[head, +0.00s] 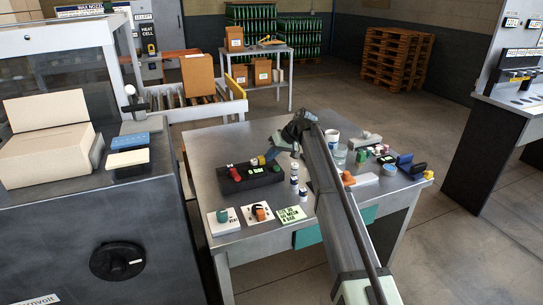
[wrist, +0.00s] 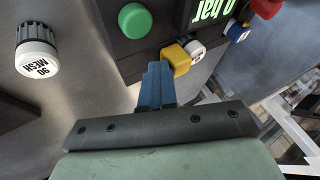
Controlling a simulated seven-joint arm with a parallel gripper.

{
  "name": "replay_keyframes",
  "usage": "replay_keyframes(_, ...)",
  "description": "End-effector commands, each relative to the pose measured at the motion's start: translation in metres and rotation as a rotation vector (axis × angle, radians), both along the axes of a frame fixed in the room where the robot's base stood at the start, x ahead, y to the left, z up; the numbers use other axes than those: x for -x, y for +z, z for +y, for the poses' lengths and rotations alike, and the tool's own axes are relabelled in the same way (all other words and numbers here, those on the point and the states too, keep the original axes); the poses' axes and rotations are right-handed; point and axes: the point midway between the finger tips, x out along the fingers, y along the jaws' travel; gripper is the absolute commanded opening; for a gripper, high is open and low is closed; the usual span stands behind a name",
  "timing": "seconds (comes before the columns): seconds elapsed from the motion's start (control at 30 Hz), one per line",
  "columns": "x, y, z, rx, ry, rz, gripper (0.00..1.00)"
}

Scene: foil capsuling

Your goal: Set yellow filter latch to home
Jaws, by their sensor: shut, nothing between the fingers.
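The yellow filter latch (wrist: 176,57) is a small block on the side of a black box, seen in the wrist view. In the head view, the black box (head: 262,183) lies on the metal table, and a small yellow spot (head: 261,160) shows at its far right end. My gripper (wrist: 157,68) has its blue fingers together and empty. Its tips are right at the lower left edge of the latch; I cannot tell whether they touch. In the head view, my gripper (head: 270,154) is over the far right end of the box.
On the box are a green button (wrist: 135,21), a lit display (wrist: 208,14) and a red knob (wrist: 266,7). A white-capped piece (wrist: 195,49) sits beside the latch. A white "90 MESH" cap (wrist: 36,50) stands apart. Small bottles (head: 294,178) stand right of the box.

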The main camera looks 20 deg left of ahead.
Motion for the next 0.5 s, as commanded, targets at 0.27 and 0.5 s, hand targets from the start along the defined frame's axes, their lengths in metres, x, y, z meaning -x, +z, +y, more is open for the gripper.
replay_keyframes(0.27, -0.028, 0.000, -0.027, 0.001, -0.004, 0.000, 0.00)
replay_keyframes(0.5, -0.031, 0.038, -0.056, 0.000, -0.003, -0.003, 0.00)
